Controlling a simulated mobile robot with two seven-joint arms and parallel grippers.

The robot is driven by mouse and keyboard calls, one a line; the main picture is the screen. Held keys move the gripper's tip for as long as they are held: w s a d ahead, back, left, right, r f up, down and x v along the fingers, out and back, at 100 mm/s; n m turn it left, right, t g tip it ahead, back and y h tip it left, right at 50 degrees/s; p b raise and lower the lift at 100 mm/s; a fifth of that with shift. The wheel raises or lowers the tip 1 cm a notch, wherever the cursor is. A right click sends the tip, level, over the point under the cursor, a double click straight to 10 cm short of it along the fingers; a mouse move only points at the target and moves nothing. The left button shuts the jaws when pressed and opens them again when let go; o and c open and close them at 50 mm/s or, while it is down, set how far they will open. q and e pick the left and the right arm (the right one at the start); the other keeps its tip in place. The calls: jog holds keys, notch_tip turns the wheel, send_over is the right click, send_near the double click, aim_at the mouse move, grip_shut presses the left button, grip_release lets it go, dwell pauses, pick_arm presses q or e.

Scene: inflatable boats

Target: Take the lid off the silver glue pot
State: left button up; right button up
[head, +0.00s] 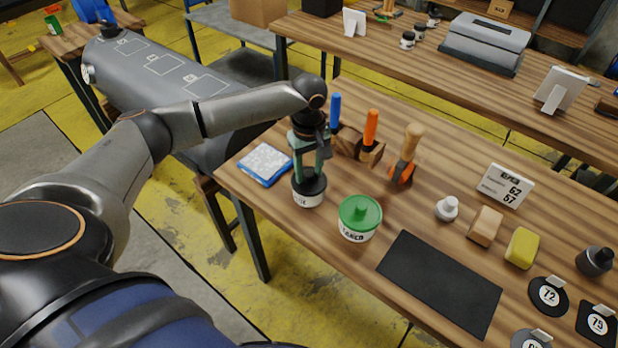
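A pale pot with a black lid, which I take for the silver glue pot (308,198), stands near the left end of the wooden bench. Its black lid (314,189) is on it. My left gripper (310,172) points straight down over this lid, its fingers apart on either side of the lid's middle. The fingers hide the lid's top, so I cannot tell whether they grip it. A pot with a green lid (360,212) stands close by to the right. My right gripper is not in view.
A blue-and-white packet (265,163) lies left of the pot. Tools with blue, orange and wooden handles (371,128) stand behind it.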

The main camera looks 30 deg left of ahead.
pick_arm(q)
grip_shut()
dwell(0.4)
